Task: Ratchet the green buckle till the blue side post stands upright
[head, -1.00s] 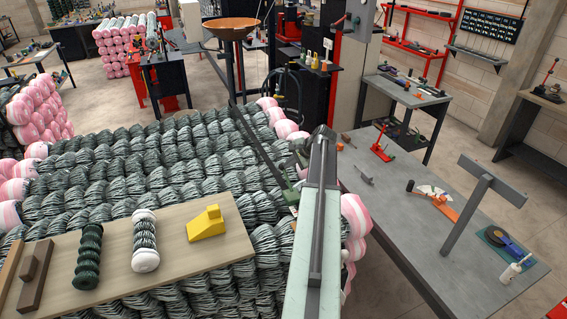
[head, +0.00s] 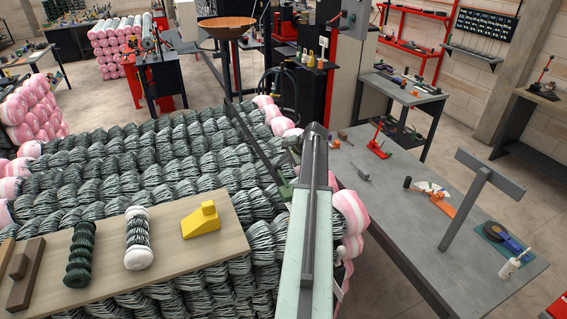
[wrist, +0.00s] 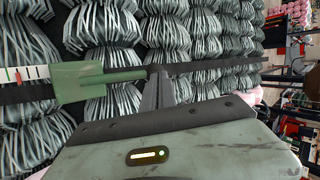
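The green buckle (wrist: 95,81) lies on a dark strap across dark green mesh rolls in the wrist view. In the head view a bit of green beside my arm (head: 285,190) looks like the same buckle. A dark slanted strap or bar (head: 252,143) runs from it up and left. My gripper (wrist: 157,84) is just right of the buckle's narrow end, touching or very near it. Its fingers look close together, but whether they hold anything is unclear. I cannot make out a blue side post in either view.
A white scale with red and green marks (wrist: 28,73) is left of the buckle. A wooden board (head: 165,252) carries small rolls and a yellow wedge (head: 201,221). A grey table (head: 415,210) with a T-shaped post (head: 478,195) stands right. Bare floor lies at far right.

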